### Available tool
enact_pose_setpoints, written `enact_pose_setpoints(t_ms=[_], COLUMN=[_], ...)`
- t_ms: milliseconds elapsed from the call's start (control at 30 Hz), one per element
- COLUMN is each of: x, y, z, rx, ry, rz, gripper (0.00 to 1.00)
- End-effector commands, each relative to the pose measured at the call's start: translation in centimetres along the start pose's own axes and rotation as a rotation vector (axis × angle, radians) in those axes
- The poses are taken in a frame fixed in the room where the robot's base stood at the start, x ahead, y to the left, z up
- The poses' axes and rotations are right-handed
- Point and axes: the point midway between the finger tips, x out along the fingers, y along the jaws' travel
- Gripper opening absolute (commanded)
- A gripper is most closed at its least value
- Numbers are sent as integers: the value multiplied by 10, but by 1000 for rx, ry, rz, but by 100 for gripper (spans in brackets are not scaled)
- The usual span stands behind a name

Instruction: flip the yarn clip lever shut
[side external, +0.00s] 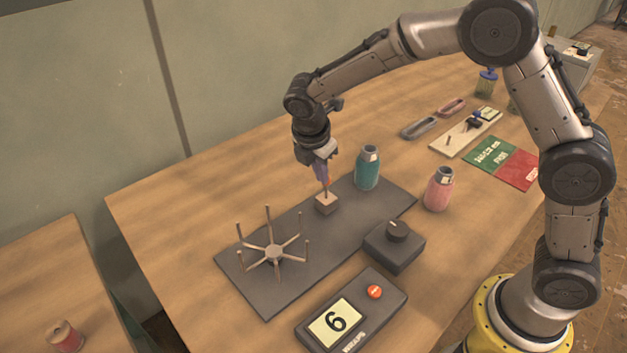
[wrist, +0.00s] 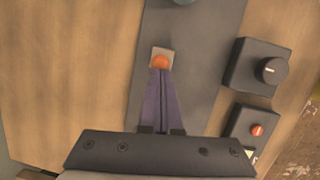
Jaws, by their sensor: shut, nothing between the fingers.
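The yarn clip is a small pale block (side external: 326,205) on the dark grey board (side external: 390,199), with an orange lever (wrist: 161,62) on it. In the wrist view the clip block (wrist: 164,50) lies just beyond my fingertips. My gripper (side external: 324,186) points down right over the clip, its purple fingers together and empty. In the wrist view my fingertips (wrist: 160,73) meet or overlap the near edge of the orange lever; I cannot tell if they touch it. The fingers partly hide the lever, and its tilt is unclear.
A spoked winder (side external: 275,252) stands on the board's left part. A teal bottle (side external: 367,168) stands close right of the clip, a pink bottle (side external: 439,188) farther right. A knob box (side external: 394,246) and a counter reading 6 (side external: 350,310) sit in front. Bare table lies behind the board.

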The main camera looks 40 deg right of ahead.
Motion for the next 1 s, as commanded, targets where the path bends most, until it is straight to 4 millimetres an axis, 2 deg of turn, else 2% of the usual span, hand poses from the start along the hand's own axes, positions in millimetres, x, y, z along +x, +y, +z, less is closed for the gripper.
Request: enact_pose_setpoints(t_ms=[100, 233, 567, 1000], x=[2, 4, 2, -12], y=[-2, -3, -2, -2], z=[13, 21, 20, 24], rx=[19, 11, 9, 8], ry=[107, 103, 101, 100], rz=[8, 7, 8, 8], gripper=[0, 0, 0, 0])
